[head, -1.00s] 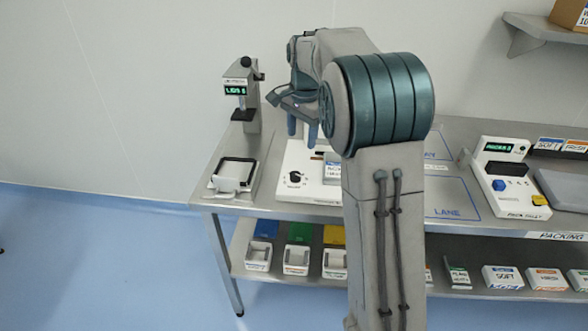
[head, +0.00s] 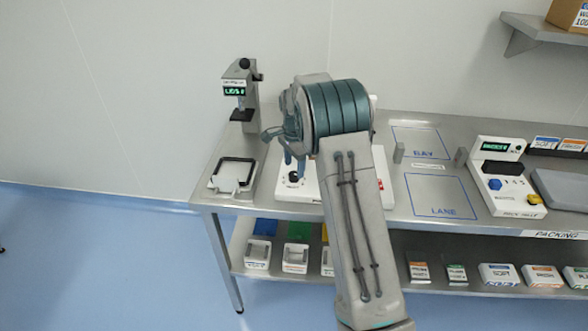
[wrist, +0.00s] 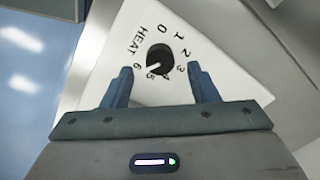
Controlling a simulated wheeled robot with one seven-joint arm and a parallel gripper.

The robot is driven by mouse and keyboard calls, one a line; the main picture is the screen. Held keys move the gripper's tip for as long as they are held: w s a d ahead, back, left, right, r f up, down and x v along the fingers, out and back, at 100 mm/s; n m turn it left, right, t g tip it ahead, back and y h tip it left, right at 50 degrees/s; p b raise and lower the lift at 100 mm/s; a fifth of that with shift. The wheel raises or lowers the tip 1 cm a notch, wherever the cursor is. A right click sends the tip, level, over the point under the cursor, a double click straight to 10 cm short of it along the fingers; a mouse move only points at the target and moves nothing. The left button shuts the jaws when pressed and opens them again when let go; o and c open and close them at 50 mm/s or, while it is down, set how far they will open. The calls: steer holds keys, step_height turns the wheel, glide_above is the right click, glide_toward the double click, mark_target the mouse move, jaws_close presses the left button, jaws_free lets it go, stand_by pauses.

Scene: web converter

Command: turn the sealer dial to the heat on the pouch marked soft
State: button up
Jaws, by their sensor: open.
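The sealer (head: 312,188) is a white box on the steel bench, partly behind my arm. Its black dial (wrist: 160,58) sits in a white panel marked HEAT with numbers 0 to 6. The dial's white pointer is at about 5. The dial also shows in the head view (head: 292,178). My gripper (wrist: 160,72) is open, with its blue fingers either side of the dial in the wrist view. I cannot tell whether they touch it. In the head view my gripper (head: 293,160) is just above the dial. I cannot make out a pouch marked soft; my arm hides part of the bench.
A press with a green display (head: 238,91) and a black-framed tray (head: 234,172) stand left of the sealer. The blue-outlined BAY and LANE areas (head: 440,195) are clear. A console (head: 498,175) stands at right. Labelled boxes (head: 500,275) line the lower shelf.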

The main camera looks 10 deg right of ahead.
mark_target(294, 174)
steer(key=shift+f, duration=1.6)
steer(key=c, duration=1)
